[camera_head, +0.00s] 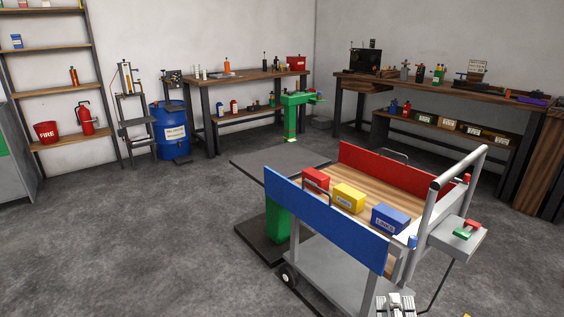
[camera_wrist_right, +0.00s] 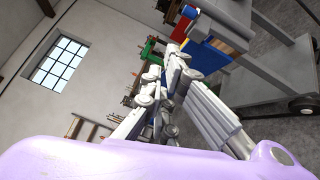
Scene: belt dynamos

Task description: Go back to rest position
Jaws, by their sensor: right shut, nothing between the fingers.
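My right gripper (camera_head: 396,304) shows at the bottom edge of the head view, in front of the near right corner of the cart. In the right wrist view its pale jointed fingers (camera_wrist_right: 172,66) are closed together with nothing between them. It is apart from the boxes on the cart. My left gripper is in neither view.
A cart with a blue side panel (camera_head: 325,218) and a red side panel (camera_head: 400,174) carries a red box (camera_head: 316,180), a yellow box (camera_head: 349,198) and a blue box (camera_head: 390,218). A control box (camera_head: 460,240) sits by its handle. Floor at left is clear.

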